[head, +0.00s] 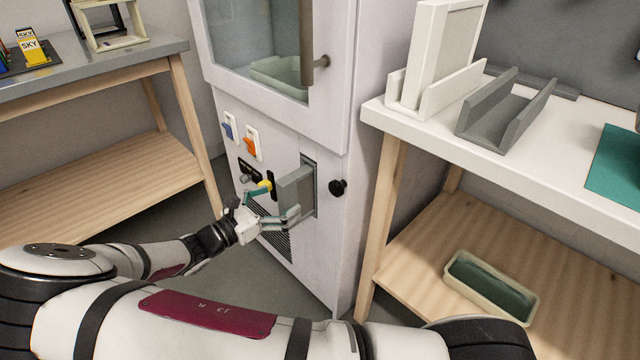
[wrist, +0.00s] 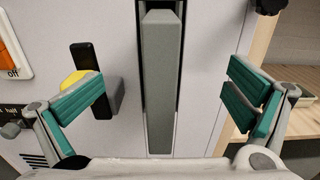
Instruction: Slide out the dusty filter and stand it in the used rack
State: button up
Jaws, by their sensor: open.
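The dusty filter (head: 295,190) is a grey slab that sticks partly out of an upright slot in the white cabinet's front. In the wrist view the filter (wrist: 160,85) stands upright in the middle. My gripper (head: 274,205) is open in front of the slot. In the wrist view its teal fingers (wrist: 165,98) are wide apart, one on each side of the filter, with gaps to both. A grey rack (head: 492,122) with two walls stands empty on the right table. A white rack (head: 408,96) beside it holds an upright white filter (head: 448,40). No label tells which rack is for used ones.
A yellow-tipped control (wrist: 80,82) sits close by my left finger. A black knob (head: 338,187) is right of the slot. Blue and orange switches (head: 252,142) are above left. A teal mat (head: 618,165) lies right of the grey rack; a green-lined tray (head: 490,286) is on the shelf below.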

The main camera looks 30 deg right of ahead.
jog(key=v, duration=0.6)
dwell(0.8)
jog(key=shift+a, duration=0.1)
jog(key=v, duration=1.2)
jog(key=s+d+r+m+g+y, duration=0.55)
jog(key=s+d+r, duration=0.2)
jog(key=r, duration=0.25)
jog(key=s+d+r+m+g+y, duration=0.45)
jog(key=s+d+r+m, duration=0.2)
jog(key=d+r, duration=0.25)
jog(key=s+d+r+m+t+y, duration=0.1)
jog(key=s+r+m+t+y, duration=0.15)
jog(key=s, duration=0.45)
jog(key=s+r+m+t+y, duration=0.1)
jog(key=s+m+y, duration=0.1)
jog(key=s+m, duration=0.35)
jog(key=s+d+r+m+t+y, duration=0.1)
jog(key=s+m+y, duration=0.15)
jog(key=s, duration=0.65)
notch_tip(320, 180, up, 29)
jog(key=t+p, duration=0.4)
jog(key=p, duration=2.3)
jog(key=shift+d+f+n, duration=0.2)
jog(key=shift+d+n, duration=0.05)
jog(key=shift+n, duration=0.2)
